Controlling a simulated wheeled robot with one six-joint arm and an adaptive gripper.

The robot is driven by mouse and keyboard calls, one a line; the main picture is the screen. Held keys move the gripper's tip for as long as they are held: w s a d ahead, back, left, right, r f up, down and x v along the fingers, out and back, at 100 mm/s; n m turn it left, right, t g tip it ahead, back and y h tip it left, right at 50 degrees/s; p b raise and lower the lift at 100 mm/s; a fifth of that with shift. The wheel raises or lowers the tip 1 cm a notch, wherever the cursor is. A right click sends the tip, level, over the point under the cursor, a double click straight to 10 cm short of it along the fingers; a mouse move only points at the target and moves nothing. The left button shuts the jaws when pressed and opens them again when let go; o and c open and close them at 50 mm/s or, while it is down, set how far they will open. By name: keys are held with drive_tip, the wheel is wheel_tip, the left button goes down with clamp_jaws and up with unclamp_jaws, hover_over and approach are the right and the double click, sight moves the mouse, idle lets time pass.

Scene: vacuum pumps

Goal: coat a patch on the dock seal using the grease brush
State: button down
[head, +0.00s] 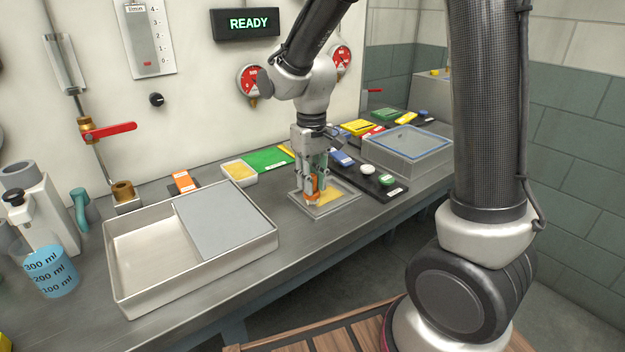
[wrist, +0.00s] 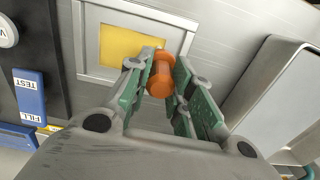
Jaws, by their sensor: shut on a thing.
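The grease brush, of which an orange handle (head: 313,190) shows, is clamped between my gripper's fingers (head: 314,182). In the wrist view, its round orange end (wrist: 161,75) sits between the green finger pads. Its bristles are hidden. My gripper is over a flat grey framed plate (head: 347,203), which looks like the dock seal. A yellow area (head: 328,196) fills part of its inside; it also shows in the wrist view (wrist: 125,45), beside the handle. I cannot tell whether the brush touches it. A shallow white dish (head: 226,167) with yellow contents stands to the left.
A large metal tray (head: 125,288) with a grey panel (head: 222,222) takes up the front left of the bench. A blue-topped box (head: 405,158) stands to the right. A dark strip (head: 385,192) holds small labelled pieces. A beaker (head: 50,272) is at far left.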

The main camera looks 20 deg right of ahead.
drive_tip(key=shift+r, duration=2.95)
drive_tip(key=shift+r, duration=1.5)
